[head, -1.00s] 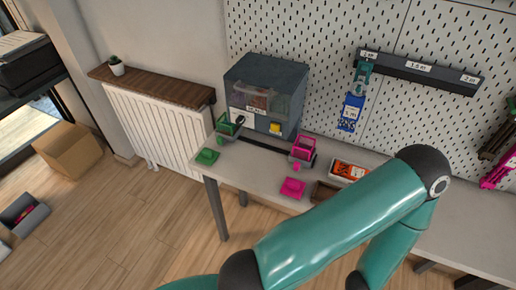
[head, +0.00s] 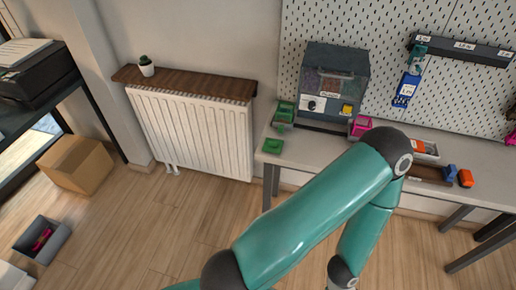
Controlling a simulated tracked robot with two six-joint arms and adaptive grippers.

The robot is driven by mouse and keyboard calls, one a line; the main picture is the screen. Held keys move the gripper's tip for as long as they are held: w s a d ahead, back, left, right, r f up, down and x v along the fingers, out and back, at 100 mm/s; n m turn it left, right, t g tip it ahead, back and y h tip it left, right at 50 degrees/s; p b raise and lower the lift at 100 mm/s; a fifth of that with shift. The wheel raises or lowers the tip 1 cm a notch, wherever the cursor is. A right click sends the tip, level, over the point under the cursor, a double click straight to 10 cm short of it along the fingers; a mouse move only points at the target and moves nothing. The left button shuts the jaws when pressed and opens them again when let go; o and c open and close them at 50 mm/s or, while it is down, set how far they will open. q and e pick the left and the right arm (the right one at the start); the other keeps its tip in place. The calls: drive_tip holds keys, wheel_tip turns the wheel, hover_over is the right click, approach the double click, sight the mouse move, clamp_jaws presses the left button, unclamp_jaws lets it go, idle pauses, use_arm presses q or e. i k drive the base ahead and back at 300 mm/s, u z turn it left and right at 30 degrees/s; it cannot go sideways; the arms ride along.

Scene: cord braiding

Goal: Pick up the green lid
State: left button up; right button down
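The green lid (head: 273,146) lies flat near the left front corner of the workbench (head: 313,147), with a small knob-like part on top. A green open box (head: 285,111) stands behind it, beside the grey machine. No gripper touches the lid. Neither of my grippers is in view. One of my teal arms crosses the lower middle of the head view and bends down at its elbow, right of the lid. It hides part of the bench front.
A grey machine (head: 334,72) stands at the back of the bench. A pink box (head: 360,126) is right of it, near my arm's elbow. Blue and orange items (head: 466,178) lie farther right. A radiator (head: 193,135) is left of the bench. The floor before it is clear.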

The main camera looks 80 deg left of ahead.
sight(271, 145)
drive_tip(key=u, duration=1.6)
drive_tip(key=i, duration=0.6)
drive_tip(key=z, duration=0.05)
drive_tip(key=k, duration=0.8)
drive_tip(key=u, duration=0.2)
drive_tip(key=i, duration=0.95)
drive_tip(key=z, duration=0.1)
